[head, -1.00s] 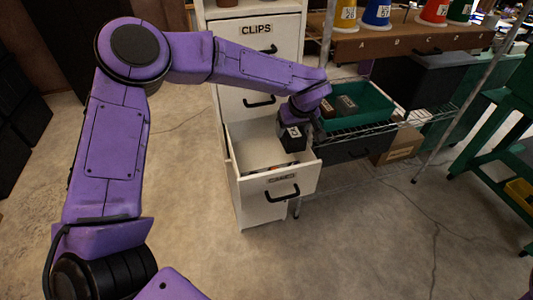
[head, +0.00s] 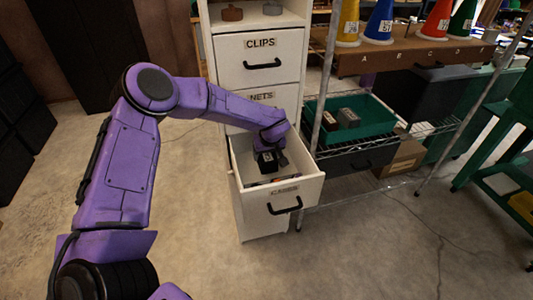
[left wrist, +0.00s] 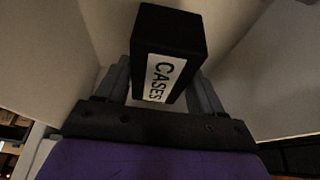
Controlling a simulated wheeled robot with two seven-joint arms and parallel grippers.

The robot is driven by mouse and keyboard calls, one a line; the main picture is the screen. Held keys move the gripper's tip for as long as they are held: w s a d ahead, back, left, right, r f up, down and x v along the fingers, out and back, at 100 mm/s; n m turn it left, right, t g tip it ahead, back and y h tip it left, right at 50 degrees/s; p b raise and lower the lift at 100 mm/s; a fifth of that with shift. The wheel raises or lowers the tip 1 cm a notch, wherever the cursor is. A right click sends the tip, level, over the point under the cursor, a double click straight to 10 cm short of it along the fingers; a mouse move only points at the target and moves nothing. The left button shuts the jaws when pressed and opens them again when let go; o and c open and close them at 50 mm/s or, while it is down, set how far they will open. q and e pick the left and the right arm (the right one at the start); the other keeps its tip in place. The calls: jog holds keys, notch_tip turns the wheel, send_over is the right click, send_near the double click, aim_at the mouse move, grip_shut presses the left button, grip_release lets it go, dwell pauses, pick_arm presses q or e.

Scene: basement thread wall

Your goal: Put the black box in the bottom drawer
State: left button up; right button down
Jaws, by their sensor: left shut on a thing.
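The black box (head: 267,160) shows in the head view between the fingers of my left gripper (head: 271,158). The gripper and box are over or inside the drawer's open top; how far the box is above the drawer floor I cannot tell. My right gripper is not in view.
Shut drawers labelled CLIPS (head: 290,62) and NETS (head: 240,97) are above. A green tray (head: 372,131) with small boxes stands on a wire shelf to the right. A cardboard box (head: 402,158) is below it. Some low items lie in the open drawer.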

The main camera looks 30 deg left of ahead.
pick_arm(q)
jog(key=shift+f, duration=0.15)
jog(key=shift+f, duration=0.45)
jog(key=o, duration=1.1)
jog(key=p+v, duration=0.1)
jog(key=v, duration=1.2)
jog(key=shift+w+a+r, duration=0.1)
jog(key=shift+a+r, duration=0.05)
jog(key=shift+r, duration=0.05)
